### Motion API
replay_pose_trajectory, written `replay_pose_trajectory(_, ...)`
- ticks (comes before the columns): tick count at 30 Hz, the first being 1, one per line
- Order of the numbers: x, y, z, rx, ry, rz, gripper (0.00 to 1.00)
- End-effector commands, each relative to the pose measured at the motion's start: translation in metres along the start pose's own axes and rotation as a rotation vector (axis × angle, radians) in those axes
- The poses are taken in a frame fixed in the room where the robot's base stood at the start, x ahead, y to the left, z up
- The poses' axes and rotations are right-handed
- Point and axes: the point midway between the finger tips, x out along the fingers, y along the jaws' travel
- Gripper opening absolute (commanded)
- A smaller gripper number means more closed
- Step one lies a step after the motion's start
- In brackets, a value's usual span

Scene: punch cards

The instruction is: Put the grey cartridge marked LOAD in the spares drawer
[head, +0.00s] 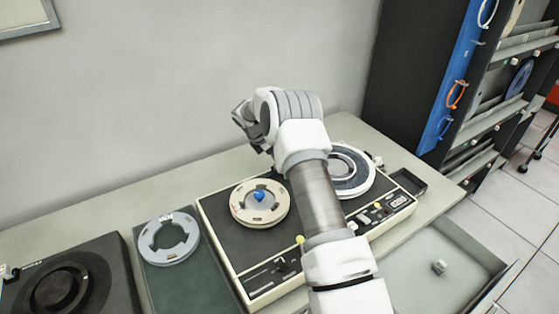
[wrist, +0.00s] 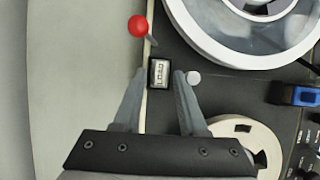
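The LOAD cartridge (wrist: 159,72) is a small dark block with a pale label, on the back edge of the dark deck top in the wrist view. My gripper (wrist: 160,74) is open, with its fingertips on either side of the cartridge and a narrow gap visible at each side. In the head view my gripper (head: 250,128) is over the back of the tape deck, and the cartridge is hidden there.
The tape deck (head: 225,235) carries a cream reel (head: 243,213) and a white-rimmed reel (head: 369,187). A red knob (wrist: 138,26) and a white knob (wrist: 194,77) are close to my fingers. A grey ring (head: 152,250) lies at left. A rack stands at right.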

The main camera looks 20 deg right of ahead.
Motion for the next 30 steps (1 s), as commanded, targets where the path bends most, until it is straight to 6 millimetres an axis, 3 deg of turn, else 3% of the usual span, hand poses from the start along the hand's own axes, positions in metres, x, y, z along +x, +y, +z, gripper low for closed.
replay_pose_trajectory(1, 0.000, 0.000, 0.000, 0.000, 0.000, 0.000, 0.32)
replay_pose_trajectory(6, 0.000, 0.000, 0.000, 0.000, 0.000, 0.000, 0.01)
replay_pose_trajectory(7, 0.000, 0.000, 0.000, 0.000, 0.000, 0.000, 0.00)
replay_pose_trajectory(30, -0.026, 0.000, 0.012, -0.001, 0.000, 0.001, 0.00)
